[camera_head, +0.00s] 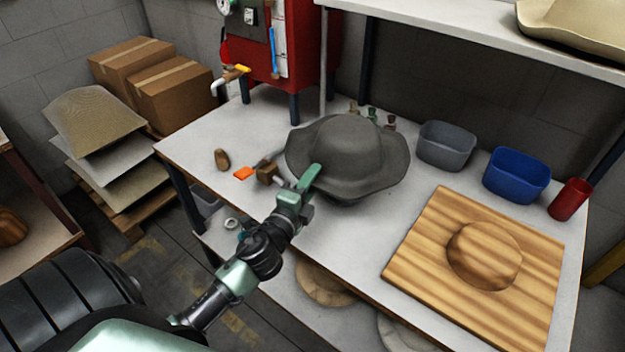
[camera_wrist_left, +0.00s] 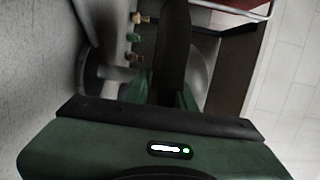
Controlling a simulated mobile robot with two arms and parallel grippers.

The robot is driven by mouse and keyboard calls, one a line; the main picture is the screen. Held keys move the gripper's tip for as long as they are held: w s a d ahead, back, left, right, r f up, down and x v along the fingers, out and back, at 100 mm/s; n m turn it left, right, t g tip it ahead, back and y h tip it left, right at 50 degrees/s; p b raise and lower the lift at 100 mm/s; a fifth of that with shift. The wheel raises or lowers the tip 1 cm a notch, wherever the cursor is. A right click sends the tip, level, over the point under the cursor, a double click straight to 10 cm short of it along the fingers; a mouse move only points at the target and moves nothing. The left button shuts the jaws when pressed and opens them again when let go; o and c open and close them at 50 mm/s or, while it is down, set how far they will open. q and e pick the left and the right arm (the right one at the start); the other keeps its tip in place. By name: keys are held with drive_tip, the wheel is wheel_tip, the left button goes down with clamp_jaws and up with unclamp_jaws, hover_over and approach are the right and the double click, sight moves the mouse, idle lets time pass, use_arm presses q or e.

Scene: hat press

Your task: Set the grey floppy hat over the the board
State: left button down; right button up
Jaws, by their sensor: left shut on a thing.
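The grey floppy hat (camera_head: 350,155) is in the middle of the head view, above the white table, with its wavy brim spread out. My left gripper (camera_head: 312,174) is shut on the hat's near left brim. In the left wrist view the hat's dark brim (camera_wrist_left: 174,50) stands between the green fingers (camera_wrist_left: 160,97). The wooden board (camera_head: 433,232) lies flat at the table's right end, with a round wooden block (camera_head: 487,255) on it. The hat is to the left of the board, apart from it. My right gripper is not in view.
A grey bin (camera_head: 446,146), a blue bin (camera_head: 517,176) and a red cup (camera_head: 570,199) stand along the back right. A brown block (camera_head: 267,173), an orange item (camera_head: 243,174) and small bottles (camera_head: 371,114) are near the hat. A red machine (camera_head: 300,45) stands at the back left.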

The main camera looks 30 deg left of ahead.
sight(310, 193)
use_arm(q)
drive_tip(key=c, duration=1.2)
unclamp_jaws()
drive_tip(key=shift+o, duration=0.2)
drive_tip(key=shift+f, duration=0.15)
drive_tip(key=shift+f+b, duration=0.25)
drive_tip(key=shift+b, duration=0.15)
drive_tip(key=s, duration=0.2)
drive_tip(key=s+d+b, duration=0.1)
drive_tip(key=s, duration=0.1)
drive_tip(key=s+d, duration=0.1)
drive_tip(key=s, duration=0.1)
drive_tip(key=shift+s+b, duration=0.3)
drive_tip(key=shift+b, duration=0.1)
drive_tip(key=shift+s+r, duration=0.1)
drive_tip(key=shift+s, duration=0.4)
